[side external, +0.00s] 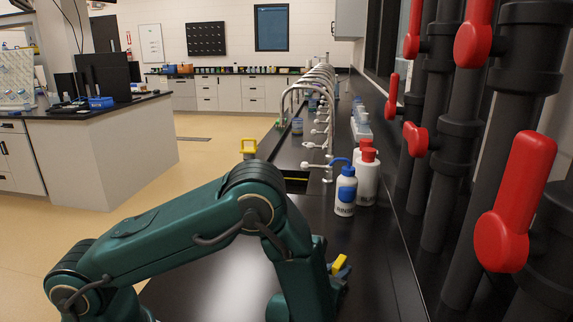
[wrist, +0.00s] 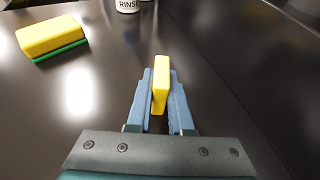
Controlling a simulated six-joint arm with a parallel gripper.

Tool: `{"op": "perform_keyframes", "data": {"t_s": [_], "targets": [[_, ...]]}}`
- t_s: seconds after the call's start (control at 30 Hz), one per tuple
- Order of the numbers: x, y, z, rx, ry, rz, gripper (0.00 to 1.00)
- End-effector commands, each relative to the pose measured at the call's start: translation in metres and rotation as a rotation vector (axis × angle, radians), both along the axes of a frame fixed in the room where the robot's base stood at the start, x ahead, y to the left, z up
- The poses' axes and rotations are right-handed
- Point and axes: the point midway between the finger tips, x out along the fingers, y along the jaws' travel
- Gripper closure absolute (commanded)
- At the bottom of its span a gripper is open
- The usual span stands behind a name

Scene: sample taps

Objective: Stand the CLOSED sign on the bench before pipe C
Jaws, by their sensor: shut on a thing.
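My gripper (wrist: 159,108) is shut on a narrow yellow thing (wrist: 161,82), held between its two blue-grey fingers. It shows end-on in the wrist view, with no lettering visible, so I cannot tell for sure that it is the CLOSED sign. In the side external view the yellow thing (side external: 338,264) shows low beside my arm, over the black bench (side external: 385,262); most of my gripper is hidden there. I cannot tell whether it touches the bench. Dark pipes (side external: 478,150) with red lever handles (side external: 516,200) rise along the right; no pipe letters are readable.
A white RINSE bottle (side external: 345,192) with a blue top and a red-capped white bottle (side external: 367,178) stand on the bench. A yellow and green sponge (wrist: 50,38) lies left of my gripper. White taps (side external: 318,168) line the bench further back.

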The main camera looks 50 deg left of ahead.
Motion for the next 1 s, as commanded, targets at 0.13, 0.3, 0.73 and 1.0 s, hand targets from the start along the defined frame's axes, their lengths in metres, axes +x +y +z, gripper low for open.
{"op": "perform_keyframes", "data": {"t_s": [0.13, 0.3, 0.73, 1.0], "targets": [[0.0, 0.0, -0.002, 0.0, 0.0, 0.0, 0.54], [0.0, 0.0, -0.002, 0.0, 0.0, 0.0, 0.51], [-0.023, -0.011, 0.012, 0.001, 0.001, -0.007, 0.51], [-0.07, -0.031, 0.034, -0.001, 0.0, -0.008, 0.51]]}}
